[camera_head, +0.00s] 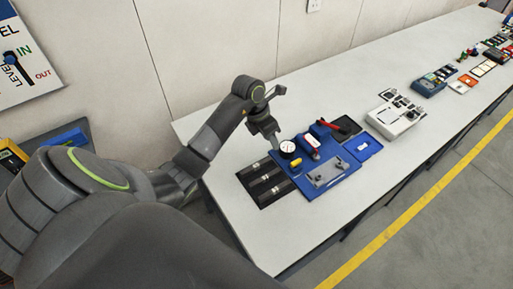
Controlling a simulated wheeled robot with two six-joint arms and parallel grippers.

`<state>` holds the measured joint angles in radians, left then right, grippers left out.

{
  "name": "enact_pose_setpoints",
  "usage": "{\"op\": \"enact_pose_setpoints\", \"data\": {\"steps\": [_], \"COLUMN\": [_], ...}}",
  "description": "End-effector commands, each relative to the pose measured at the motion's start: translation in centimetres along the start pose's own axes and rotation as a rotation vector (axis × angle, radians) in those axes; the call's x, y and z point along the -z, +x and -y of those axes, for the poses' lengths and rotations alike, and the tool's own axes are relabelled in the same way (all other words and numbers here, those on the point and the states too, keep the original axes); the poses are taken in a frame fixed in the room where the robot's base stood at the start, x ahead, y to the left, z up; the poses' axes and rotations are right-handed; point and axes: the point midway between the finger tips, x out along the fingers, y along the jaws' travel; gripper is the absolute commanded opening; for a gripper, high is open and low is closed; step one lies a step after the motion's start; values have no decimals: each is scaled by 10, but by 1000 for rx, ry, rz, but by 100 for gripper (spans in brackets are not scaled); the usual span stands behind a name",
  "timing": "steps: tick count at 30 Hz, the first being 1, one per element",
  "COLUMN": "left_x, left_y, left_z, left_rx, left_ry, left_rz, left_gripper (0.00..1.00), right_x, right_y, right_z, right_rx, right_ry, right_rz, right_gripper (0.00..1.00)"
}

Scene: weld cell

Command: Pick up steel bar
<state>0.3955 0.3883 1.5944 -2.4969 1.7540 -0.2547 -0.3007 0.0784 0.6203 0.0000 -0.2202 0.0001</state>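A black tray (249,174) lies on the white table beside a blue fixture board. It has several dark slots with small bright metal pieces; one metal piece (266,178) near its middle may be a steel bar, but it is too small to tell. My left gripper (275,144) points down just above and behind the tray, near the round white gauge (288,147). Its fingers are small and dark, so I cannot tell whether they are open or hold anything. My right gripper is out of view.
The blue board (319,193) carries a grey metal plate (326,172) and red-handled tools. The table's front left corner is clear.

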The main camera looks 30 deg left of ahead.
Motion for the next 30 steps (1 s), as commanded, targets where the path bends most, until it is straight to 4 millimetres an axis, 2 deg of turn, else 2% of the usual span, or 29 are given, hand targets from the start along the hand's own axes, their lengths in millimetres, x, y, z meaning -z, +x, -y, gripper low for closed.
{"op": "enact_pose_setpoints", "data": {"steps": [1, 4, 8, 11, 30], "left_x": [5, 17, 26, 29, 47], "left_y": [-8, -21, -30, -30, 35], "left_z": [-11, -26, -35, -37, -46], "left_rx": [-44, -109, -151, -159, -157], "left_ry": [-4, -21, -40, -44, -43], "left_rz": [-69, -180, -258, -274, -271], "left_gripper": [40, 40, 40, 40, 40], "right_x": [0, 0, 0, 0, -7], "right_y": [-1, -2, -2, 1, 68], "right_z": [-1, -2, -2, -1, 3], "right_rx": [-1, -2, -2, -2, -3], "right_ry": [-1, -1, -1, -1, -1], "right_rz": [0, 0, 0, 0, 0], "right_gripper": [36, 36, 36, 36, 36]}}
